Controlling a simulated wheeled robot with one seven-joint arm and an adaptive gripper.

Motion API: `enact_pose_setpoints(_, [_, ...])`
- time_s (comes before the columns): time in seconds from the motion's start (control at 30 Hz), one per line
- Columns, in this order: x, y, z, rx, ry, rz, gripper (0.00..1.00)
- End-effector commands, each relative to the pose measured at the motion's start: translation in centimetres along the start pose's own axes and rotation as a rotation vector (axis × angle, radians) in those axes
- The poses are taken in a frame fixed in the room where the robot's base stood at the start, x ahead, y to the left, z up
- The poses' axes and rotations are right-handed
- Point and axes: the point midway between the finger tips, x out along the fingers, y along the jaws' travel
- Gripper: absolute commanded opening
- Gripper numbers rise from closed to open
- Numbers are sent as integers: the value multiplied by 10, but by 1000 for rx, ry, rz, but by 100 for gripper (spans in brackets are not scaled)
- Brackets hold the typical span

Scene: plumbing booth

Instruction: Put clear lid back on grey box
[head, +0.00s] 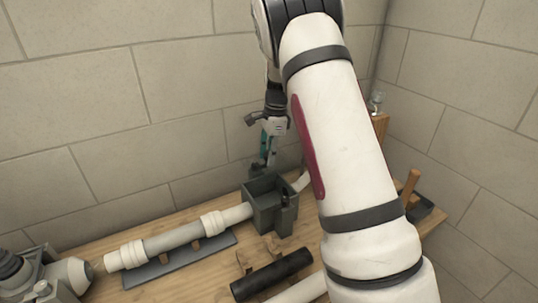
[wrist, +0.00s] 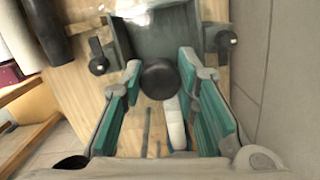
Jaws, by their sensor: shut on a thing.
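The grey box (head: 262,213) stands on the wooden bench with its top open, and a white pipe meets its side. In the wrist view the box (wrist: 150,35) is ahead of the fingertips, with black latches (wrist: 97,56) at its sides. My gripper (head: 263,162) is above the back of the box, pointing down. In the wrist view my gripper (wrist: 159,72) has its teal-padded fingers on either side of a round black knob (wrist: 160,79). It is shut on the clear lid by this knob. The lid's transparent plate is hard to make out.
White pipe (head: 180,238) runs left from the box over a dark grey strip (head: 170,268). A black cylinder (head: 272,274) lies in front of the box. A dark tray (head: 424,208) with a wooden handle is at right. Block walls stand close behind and at right.

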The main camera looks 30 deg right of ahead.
Motion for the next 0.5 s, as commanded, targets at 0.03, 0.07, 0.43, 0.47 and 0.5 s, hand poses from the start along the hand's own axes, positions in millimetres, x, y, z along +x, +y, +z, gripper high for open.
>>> enact_pose_setpoints(0.03, [1, 0, 0, 0, 0, 0, 0])
enact_pose_setpoints(0.07, [2, 0, 0, 0, 0, 0, 0])
enact_pose_setpoints(0.43, [20, 0, -2, 0, 0, 1, 0])
enact_pose_setpoints(0.47, [22, 0, -3, 0, 0, 1, 0])
enact_pose_setpoints(0.5, [24, 0, -3, 0, 0, 0, 0])
